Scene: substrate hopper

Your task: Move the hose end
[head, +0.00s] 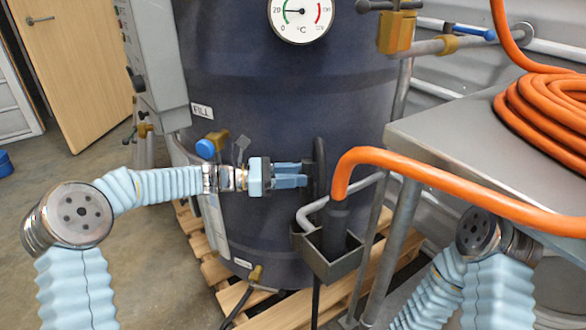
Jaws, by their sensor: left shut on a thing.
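My left gripper (306,175) reaches in from the left in front of the dark tank and is shut on a black upright hose-like piece (319,155). Its fingers partly hide this piece, and a black line runs on down behind the holder. Just right of it, an orange hose (410,170) bends down into a dark grey end cuff (334,225). The cuff stands upright in a grey open-topped holder (327,265), which hides its lower tip. My right arm shows at the lower right, but its gripper is not in view.
The large dark tank (240,100) with a round dial gauge (302,15) stands on a wooden pallet (215,272). A grey metal table (440,125) carries the coiled orange hose at right. Pipes and a post stand close to the holder. Open floor lies at left.

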